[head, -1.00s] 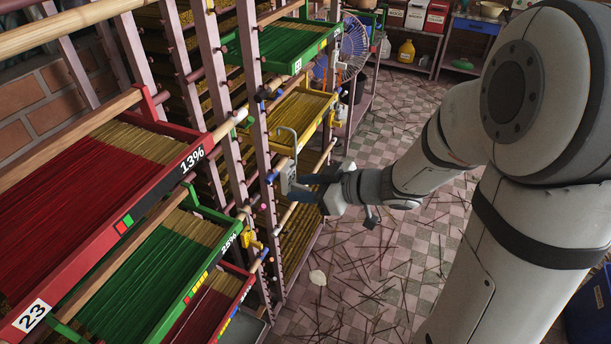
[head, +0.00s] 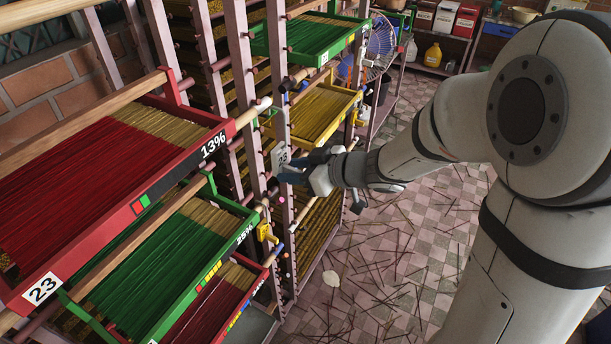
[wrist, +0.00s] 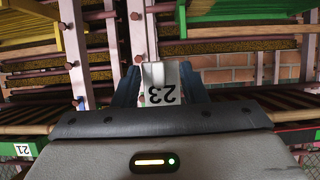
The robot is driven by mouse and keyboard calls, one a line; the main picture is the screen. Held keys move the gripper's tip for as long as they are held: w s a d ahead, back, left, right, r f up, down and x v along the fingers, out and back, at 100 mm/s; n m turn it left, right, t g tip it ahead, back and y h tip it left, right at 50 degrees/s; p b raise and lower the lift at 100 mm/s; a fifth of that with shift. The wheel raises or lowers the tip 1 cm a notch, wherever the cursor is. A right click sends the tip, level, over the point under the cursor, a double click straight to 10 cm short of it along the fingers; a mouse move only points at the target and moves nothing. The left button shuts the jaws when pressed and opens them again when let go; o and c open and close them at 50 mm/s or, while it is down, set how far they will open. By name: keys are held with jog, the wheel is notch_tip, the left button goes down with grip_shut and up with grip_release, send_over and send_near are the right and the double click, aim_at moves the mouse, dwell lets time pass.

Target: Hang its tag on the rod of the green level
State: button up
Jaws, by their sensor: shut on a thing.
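My gripper (head: 292,168) is shut on a white tag (head: 280,157) marked 23, held up close to the rack's front posts. In the wrist view the tag (wrist: 160,93) sits upside down between my blue fingers (wrist: 160,88). The green level (head: 158,262), marked 25%, is a green-framed tray of green sticks at lower left. A wooden rod (head: 135,232) runs along above it in green brackets. The tag is apart from this rod, farther back and to its right. I cannot tell whether the tag touches the post behind it.
A red tray (head: 118,160) marked 13%, with its own 23 label (head: 42,288), is above the green level. A smaller red tray (head: 212,305) is below. A yellow tray (head: 320,112) and another green tray (head: 312,40) are farther back. Rod ends stick out. Floor (head: 415,250) right is open, littered with sticks.

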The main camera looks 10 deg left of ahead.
jog(key=r+b+x, duration=0.1)
jog(key=b+x, duration=0.3)
jog(key=x, duration=0.4)
jog(key=shift+a, duration=0.25)
dwell(0.4)
jog(key=o, duration=1)
jog(key=shift+o, duration=0.8)
jog(key=shift+o, duration=1.1)
